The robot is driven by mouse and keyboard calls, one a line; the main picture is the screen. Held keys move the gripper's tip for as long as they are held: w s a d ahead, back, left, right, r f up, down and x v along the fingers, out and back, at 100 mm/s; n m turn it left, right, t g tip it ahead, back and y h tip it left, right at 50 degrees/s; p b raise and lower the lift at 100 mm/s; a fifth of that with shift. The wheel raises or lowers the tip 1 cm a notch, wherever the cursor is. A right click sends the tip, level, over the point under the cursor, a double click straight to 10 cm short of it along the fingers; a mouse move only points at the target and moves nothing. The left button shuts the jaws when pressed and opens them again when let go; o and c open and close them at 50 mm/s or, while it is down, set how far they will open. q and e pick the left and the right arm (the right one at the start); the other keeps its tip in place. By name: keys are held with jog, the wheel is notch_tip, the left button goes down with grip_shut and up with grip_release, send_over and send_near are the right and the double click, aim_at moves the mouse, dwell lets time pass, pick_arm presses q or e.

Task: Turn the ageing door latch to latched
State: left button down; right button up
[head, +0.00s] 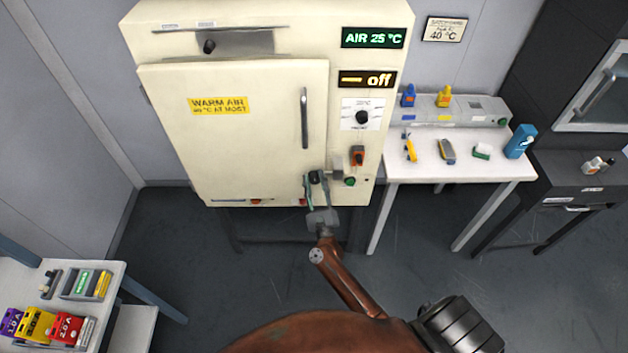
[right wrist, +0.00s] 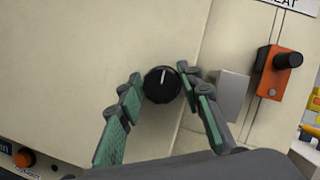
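The door latch is a round black knob (head: 315,177) at the lower right corner of the cream door (head: 230,130) of the warm-air cabinet. In the right wrist view the knob (right wrist: 162,85) has a white line pointing nearly straight up. My right gripper (head: 318,183) has its two green-padded fingers on either side of the knob. In the right wrist view the right gripper (right wrist: 163,80) is open, its fingertips close beside the knob, with only narrow gaps. A grey block (right wrist: 232,96) sits just right of the knob. The door looks closed. My left gripper is out of view.
An orange switch (head: 357,156) and a green button (head: 350,181) sit right of the latch. The door handle (head: 304,118) is above it. A white table (head: 460,168) with small tools stands right. A side table (head: 110,290) with coloured boxes stands lower left.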

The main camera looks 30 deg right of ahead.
jog(key=o, duration=0.3)
jog(key=v, duration=1.2)
dwell(0.3)
